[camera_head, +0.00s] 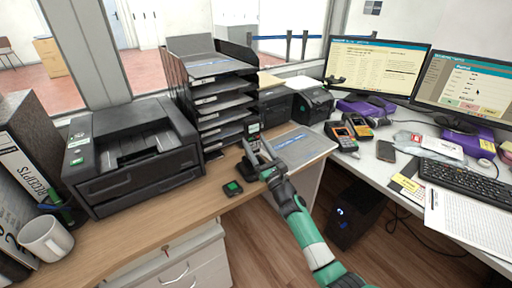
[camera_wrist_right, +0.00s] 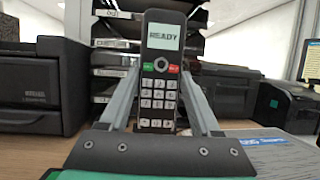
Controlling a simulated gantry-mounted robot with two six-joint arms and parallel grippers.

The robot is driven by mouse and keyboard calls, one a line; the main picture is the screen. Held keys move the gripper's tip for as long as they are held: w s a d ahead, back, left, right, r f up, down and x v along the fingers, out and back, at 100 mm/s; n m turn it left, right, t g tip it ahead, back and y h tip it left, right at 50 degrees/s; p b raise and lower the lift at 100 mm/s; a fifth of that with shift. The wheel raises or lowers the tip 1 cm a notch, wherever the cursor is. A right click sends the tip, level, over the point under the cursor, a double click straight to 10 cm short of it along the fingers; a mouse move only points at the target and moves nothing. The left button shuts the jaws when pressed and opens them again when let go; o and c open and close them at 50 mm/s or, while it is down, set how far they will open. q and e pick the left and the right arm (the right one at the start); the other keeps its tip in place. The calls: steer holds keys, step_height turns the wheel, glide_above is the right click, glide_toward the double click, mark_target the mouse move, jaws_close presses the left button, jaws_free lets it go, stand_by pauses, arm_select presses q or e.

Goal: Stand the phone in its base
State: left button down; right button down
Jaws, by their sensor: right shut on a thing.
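The phone (camera_wrist_right: 158,75) is a dark handset with a lit READY screen and a white keypad. It stands upright between the two fingers of my right gripper (camera_wrist_right: 158,105), which is shut on it. In the head view the phone (camera_head: 253,130) shows at the tips of my right gripper (camera_head: 257,154), above the wooden counter in front of the paper trays. A dark low object, probably the base (camera_head: 242,171), shows just left of the gripper, partly hidden by it. I cannot tell whether the phone touches it. My left gripper is not in view.
A small black device with a green screen (camera_head: 232,188) lies on the counter near the gripper. A printer (camera_head: 132,155) stands left and stacked trays (camera_head: 212,95) behind. A clipboard-like sheet (camera_head: 303,146) lies right. The front left wooden counter (camera_head: 150,222) is clear.

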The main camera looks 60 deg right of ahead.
mark_target(254, 151)
steer(key=shift+s+a, duration=0.15)
steer(key=shift+s, duration=0.1)
stand_by(0.5)
steer(key=shift+f, duration=0.2)
steer(key=shift+f+b, duration=0.5)
steer(key=shift+f, duration=0.3)
stand_by(0.8)
steer(key=shift+f, duration=0.55)
steer(key=shift+f, duration=0.1)
steer(key=shift+f, duration=0.55)
